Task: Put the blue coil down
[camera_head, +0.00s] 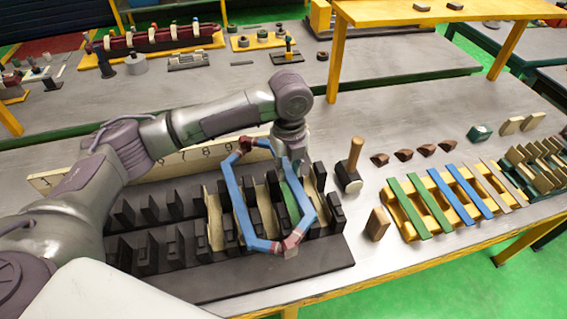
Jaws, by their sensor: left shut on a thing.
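The blue coil (238,200) is a six-sided loop with brownish-red wrapped ends. It is over the dark slotted stator block (320,262), across the block's right half. My left gripper (293,160) comes down from above and is shut on the coil near its far right side. Its fingertips are partly hidden by the coil and the block's teeth. I cannot tell whether the coil's sides rest inside the slots or just above them. A green strip (291,200) shows inside the coil's loop, among the teeth. My right gripper is not in view.
A numbered strip (60,178) runs behind the block. A mallet (351,168) stands right of it, near a small wooden block (377,224). A yellow rack (408,228) with green and blue strips lies farther right. A yellow shelf (440,12) stands behind.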

